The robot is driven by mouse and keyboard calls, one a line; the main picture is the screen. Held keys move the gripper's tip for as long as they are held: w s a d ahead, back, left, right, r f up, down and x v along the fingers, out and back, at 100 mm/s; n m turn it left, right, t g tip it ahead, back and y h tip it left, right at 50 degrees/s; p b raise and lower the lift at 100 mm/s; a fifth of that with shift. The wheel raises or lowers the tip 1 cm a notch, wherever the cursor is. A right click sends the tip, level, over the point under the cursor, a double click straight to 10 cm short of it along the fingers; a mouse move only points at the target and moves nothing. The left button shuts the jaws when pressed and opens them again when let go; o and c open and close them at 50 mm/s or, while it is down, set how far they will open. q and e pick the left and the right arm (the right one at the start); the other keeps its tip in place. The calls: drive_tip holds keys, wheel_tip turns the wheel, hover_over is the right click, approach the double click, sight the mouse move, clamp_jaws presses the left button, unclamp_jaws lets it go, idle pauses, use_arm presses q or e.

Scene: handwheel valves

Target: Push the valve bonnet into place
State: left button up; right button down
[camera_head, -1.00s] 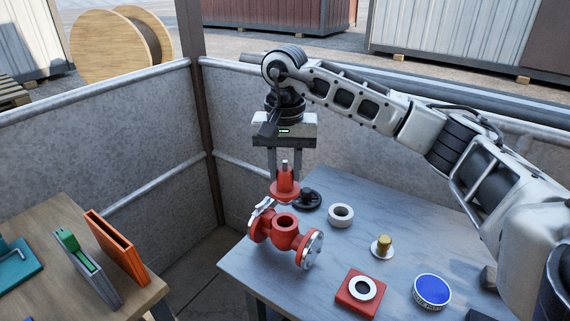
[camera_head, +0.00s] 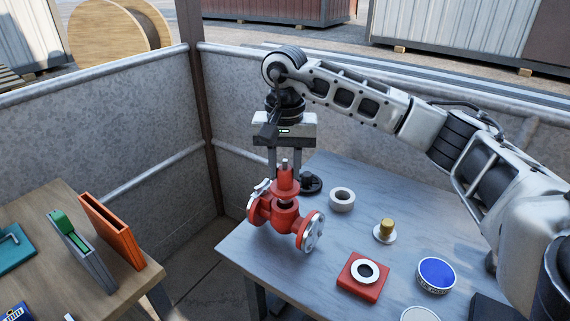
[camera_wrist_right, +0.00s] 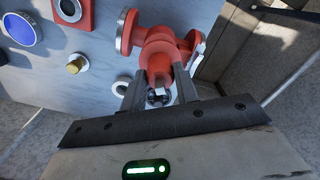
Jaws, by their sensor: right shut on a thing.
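The red valve bonnet (camera_head: 286,186), with a grey stem on top, is upright between the fingers of my right gripper (camera_head: 285,174). The gripper points straight down and is shut on it. The bonnet is right over the red valve body (camera_head: 284,217), and a dark part of the body's opening still shows below its flange. The body lies with its flanged ends left and right on the grey table. In the right wrist view the bonnet (camera_wrist_right: 158,72) is between the fingers, with the body (camera_wrist_right: 160,42) beyond it. My left gripper is not in view.
A black handwheel (camera_head: 311,183) and a white ring (camera_head: 342,200) are close to the valve. A brass piece (camera_head: 386,230), a red block (camera_head: 362,276) and a blue tin (camera_head: 437,275) are further right. A wooden table (camera_head: 50,215) stands left, across a gap.

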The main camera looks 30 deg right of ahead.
sight(285, 180)
drive_tip(key=shift+f+b, duration=0.3)
drive_tip(key=shift+f, duration=0.05)
drive_tip(key=shift+f+b, duration=0.35)
drive_tip(key=shift+f, duration=0.15)
drive_tip(key=shift+f+b, duration=0.75)
drive_tip(key=shift+f, duration=0.25)
drive_tip(key=c, duration=1)
unclamp_jaws()
drive_tip(key=shift+o, duration=0.2)
